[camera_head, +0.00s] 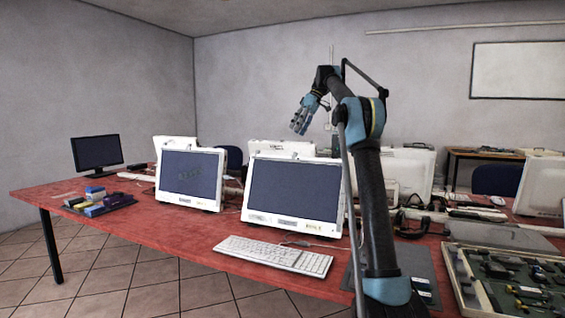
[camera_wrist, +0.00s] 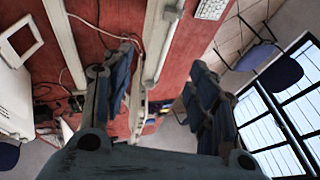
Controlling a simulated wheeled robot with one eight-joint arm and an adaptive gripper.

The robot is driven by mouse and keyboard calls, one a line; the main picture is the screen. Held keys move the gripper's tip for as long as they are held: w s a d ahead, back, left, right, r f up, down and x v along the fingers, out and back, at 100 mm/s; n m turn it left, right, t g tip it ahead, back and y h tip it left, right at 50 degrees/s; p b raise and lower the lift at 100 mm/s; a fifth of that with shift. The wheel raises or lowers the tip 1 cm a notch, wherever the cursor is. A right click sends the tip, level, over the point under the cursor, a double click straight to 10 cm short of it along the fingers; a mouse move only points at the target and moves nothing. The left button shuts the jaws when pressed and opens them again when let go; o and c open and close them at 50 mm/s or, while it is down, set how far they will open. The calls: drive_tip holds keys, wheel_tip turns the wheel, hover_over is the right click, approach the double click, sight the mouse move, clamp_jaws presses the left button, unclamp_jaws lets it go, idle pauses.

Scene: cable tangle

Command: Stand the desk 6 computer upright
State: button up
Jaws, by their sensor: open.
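Several computers stand on the long red table (camera_head: 190,238); no desk number is readable, so I cannot tell which one is desk 6's. A white all-in-one computer (camera_head: 293,190) stands upright in the middle, with a similar white computer (camera_head: 188,178) to its left. A black monitor (camera_head: 97,152) stands at the far left. Another white unit (camera_head: 541,186) at the right edge looks tilted and is cut off. My gripper (camera_head: 301,118) is open and empty, raised above and behind the middle computer. In the wrist view its fingers (camera_wrist: 160,72) are spread apart, with nothing between them held.
A white keyboard (camera_head: 274,254) lies before the middle computer. A tray of electronic parts (camera_head: 515,283) sits at the right front. Small coloured boxes (camera_head: 100,203) lie at the left. Cables show in the wrist view (camera_wrist: 95,22). Blue chairs (camera_head: 497,180) stand behind.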

sight(282, 158)
drive_tip(key=x, duration=1.6)
drive_tip(key=shift+d+f, duration=0.1)
drive_tip(key=shift+f, duration=0.1)
drive_tip(key=shift+c, duration=0.3)
drive_tip(key=shift+s, duration=0.1)
clamp_jaws()
